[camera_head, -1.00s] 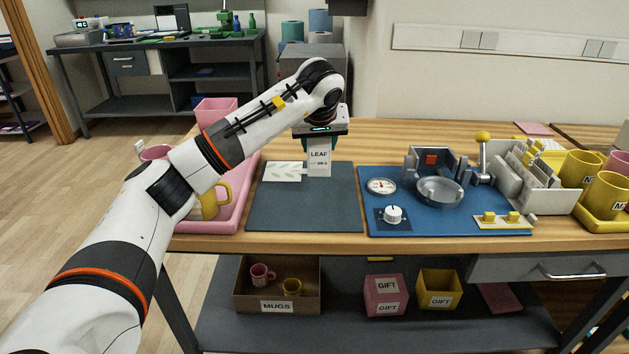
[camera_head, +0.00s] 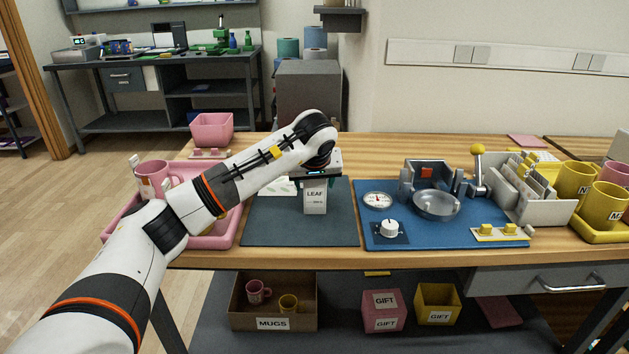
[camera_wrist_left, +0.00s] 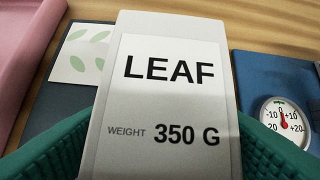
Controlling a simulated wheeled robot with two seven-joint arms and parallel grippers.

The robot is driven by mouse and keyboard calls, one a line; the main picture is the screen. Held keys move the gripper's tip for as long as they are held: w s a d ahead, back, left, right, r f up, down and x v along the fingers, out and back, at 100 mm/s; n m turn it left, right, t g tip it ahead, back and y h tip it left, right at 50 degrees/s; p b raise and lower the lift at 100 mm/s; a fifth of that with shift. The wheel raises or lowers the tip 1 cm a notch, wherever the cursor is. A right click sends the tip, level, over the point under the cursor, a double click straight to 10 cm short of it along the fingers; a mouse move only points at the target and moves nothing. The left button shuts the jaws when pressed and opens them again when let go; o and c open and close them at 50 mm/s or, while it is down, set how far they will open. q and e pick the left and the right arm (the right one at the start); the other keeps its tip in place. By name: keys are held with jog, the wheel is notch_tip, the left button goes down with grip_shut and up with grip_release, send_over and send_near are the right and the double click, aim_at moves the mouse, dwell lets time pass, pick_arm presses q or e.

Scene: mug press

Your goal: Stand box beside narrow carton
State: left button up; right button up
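A pale upright box labelled LEAF (camera_head: 315,203) is over the dark grey mat (camera_head: 285,228); I cannot tell whether its base touches the mat. In the left wrist view the box (camera_wrist_left: 168,100) fills the middle, reading "WEIGHT 350 G". My left gripper (camera_head: 317,181) comes down on its top, with green finger pads on both sides of it, shut on it. A flat white piece with green leaves (camera_head: 276,187) lies at the mat's back left, partly behind my arm. I cannot identify a separate narrow carton. My right gripper is not in view.
A pink tray (camera_head: 225,229) with a pink mug (camera_head: 153,176) is left of the mat. A blue mat (camera_head: 400,240) with a dial (camera_head: 378,200), knob and metal press is close on the right. The mat's front part is clear.

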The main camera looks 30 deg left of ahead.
pick_arm(q)
jog(key=shift+o, duration=0.6)
